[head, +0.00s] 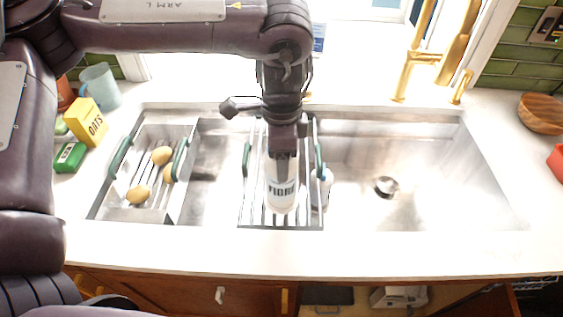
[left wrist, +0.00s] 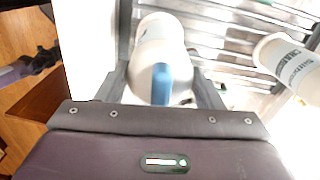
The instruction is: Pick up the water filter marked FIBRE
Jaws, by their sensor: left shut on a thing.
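The water filter marked FIBRE (head: 282,192) is a white cylinder with dark lettering, upright over the slatted rack in the middle of the sink. My left gripper (head: 283,158) points down from above and is shut on its top. In the left wrist view the held filter (left wrist: 160,45) shows its white body and blue end between the two fingers (left wrist: 163,88). I cannot tell whether its base touches the rack. A second white filter (head: 320,188) stands just right of it; in the left wrist view its label (left wrist: 290,68) is hard to read. My right gripper is not in view.
The slatted rack (head: 245,205) has green handles. A metal tray (head: 150,211) with several potatoes sits at the sink's left. A yellow OATS box (head: 86,122), green box (head: 70,157) and pale mug (head: 101,87) stand on the left counter. The right basin (head: 430,195) is empty.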

